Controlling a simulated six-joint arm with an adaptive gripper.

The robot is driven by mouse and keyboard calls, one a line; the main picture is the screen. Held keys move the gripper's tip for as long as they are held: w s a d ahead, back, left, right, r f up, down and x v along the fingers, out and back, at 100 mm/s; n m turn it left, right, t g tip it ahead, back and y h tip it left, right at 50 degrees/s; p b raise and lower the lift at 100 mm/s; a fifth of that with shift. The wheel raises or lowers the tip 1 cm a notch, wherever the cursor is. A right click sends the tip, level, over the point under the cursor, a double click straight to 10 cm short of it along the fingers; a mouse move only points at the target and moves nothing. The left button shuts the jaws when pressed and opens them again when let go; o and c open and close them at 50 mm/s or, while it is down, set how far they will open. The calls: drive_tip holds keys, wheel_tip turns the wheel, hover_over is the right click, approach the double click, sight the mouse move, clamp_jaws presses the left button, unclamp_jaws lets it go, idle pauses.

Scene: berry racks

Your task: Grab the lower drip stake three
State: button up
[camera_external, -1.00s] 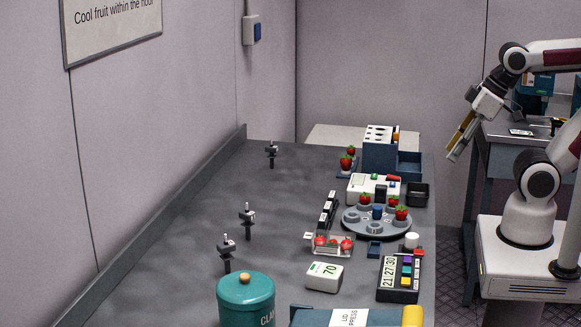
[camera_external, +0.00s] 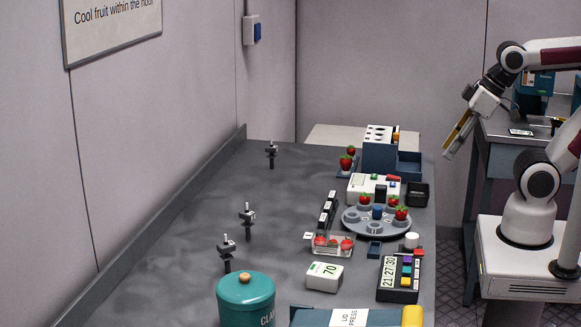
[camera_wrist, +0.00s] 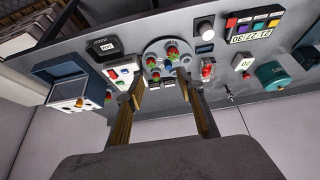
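Several small black upright items with pale tops stand along the left part of the bench: one at the back (camera_external: 271,154), one in the middle (camera_external: 247,220) and one nearest (camera_external: 227,252). They look like stakes, but I cannot read any number on them. In the wrist view a small upright item (camera_wrist: 229,93) shows right of my fingers, too small to identify. My gripper (camera_external: 450,152) hangs in the air right of the bench, far from these items. In the wrist view its two fingers (camera_wrist: 160,82) are apart with nothing between them.
A round grey carousel (camera_external: 350,222) with strawberries, a punnet (camera_external: 333,250), a blue holed box (camera_external: 380,155), a keypad unit (camera_external: 398,280) and a white scale (camera_external: 324,277) crowd the bench's right side. A teal canister (camera_external: 245,300) stands in front.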

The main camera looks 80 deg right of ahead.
drive_tip(key=w+d+m+t+h, duration=0.1)
drive_tip(key=w+d, duration=0.5)
drive_tip(key=w, duration=0.5)
drive_tip(key=w+d+r+t+h, duration=0.15)
drive_tip(key=w+d, duration=0.35)
drive_tip(key=w, duration=0.5)
drive_tip(key=w+d+m+t+h, duration=0.1)
drive_tip(key=w+d+t, duration=0.1)
drive_tip(key=w+d, duration=0.65)
drive_tip(key=w+d+f+t, duration=0.1)
drive_tip(key=w+d+f, duration=0.15)
drive_tip(key=w, duration=0.35)
drive_tip(key=w+d+f, duration=0.2)
drive_tip(key=w+f, duration=0.2)
drive_tip(key=w, duration=0.1)
drive_tip(key=n+t+y, duration=0.1)
drive_tip(key=t+y, duration=0.1)
approach(272, 157)
drive_tip(key=shift+w+d+r, duration=0.45)
drive_tip(key=shift+w+r, duration=0.05)
drive_tip(key=shift+w, duration=0.25)
drive_tip(key=shift+w+d+f+y, duration=0.15)
drive_tip(key=shift+d+f+y, duration=0.1)
drive_tip(key=shift+f, duration=0.4)
drive_tip(key=shift+w, duration=0.1)
drive_tip(key=shift+x, duration=1.15)
drive_tip(key=shift+w, duration=0.1)
